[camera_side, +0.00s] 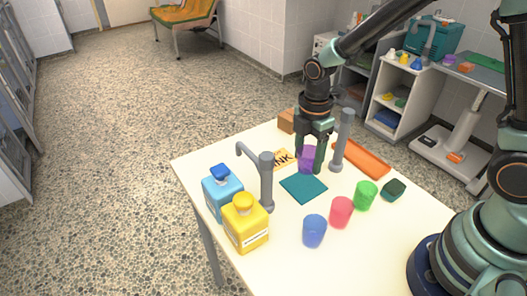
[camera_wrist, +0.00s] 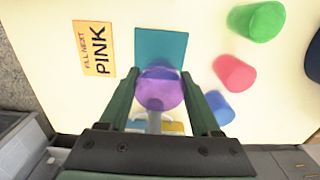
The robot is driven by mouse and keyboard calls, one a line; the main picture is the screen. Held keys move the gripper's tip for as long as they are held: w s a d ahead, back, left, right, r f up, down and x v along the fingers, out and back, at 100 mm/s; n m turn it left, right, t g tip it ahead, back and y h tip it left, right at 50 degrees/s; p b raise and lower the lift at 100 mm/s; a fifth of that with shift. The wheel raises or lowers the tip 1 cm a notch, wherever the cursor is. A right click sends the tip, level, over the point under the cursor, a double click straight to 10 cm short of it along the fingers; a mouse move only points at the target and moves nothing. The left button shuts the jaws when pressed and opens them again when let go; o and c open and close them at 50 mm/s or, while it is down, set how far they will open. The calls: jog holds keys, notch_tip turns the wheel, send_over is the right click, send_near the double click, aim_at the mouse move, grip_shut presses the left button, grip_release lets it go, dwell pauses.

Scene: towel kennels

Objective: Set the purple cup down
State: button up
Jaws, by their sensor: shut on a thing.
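My gripper (camera_side: 309,163) points down over the table and is shut on the purple cup (camera_side: 306,156). In the wrist view the purple cup (camera_wrist: 160,92) sits between the two fingers of my gripper (camera_wrist: 160,76), overlapping the near edge of a teal square mat (camera_wrist: 160,46). The mat also shows in the side view (camera_side: 303,188), in front of the cup. I cannot tell whether the cup's base touches the table.
A "FILL NEXT PINK" card (camera_wrist: 93,48) lies left of the mat. Pink (camera_side: 341,212), blue (camera_side: 314,231) and green (camera_side: 365,195) cups stand to the right. Grey posts (camera_side: 267,183) (camera_side: 342,140), blue (camera_side: 221,195) and yellow (camera_side: 244,226) bottles and an orange tray (camera_side: 361,158) flank the mat.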

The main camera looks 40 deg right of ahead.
jog(key=shift+f, duration=2.7)
jog(key=shift+f, duration=0.15)
jog(key=o, duration=1.3)
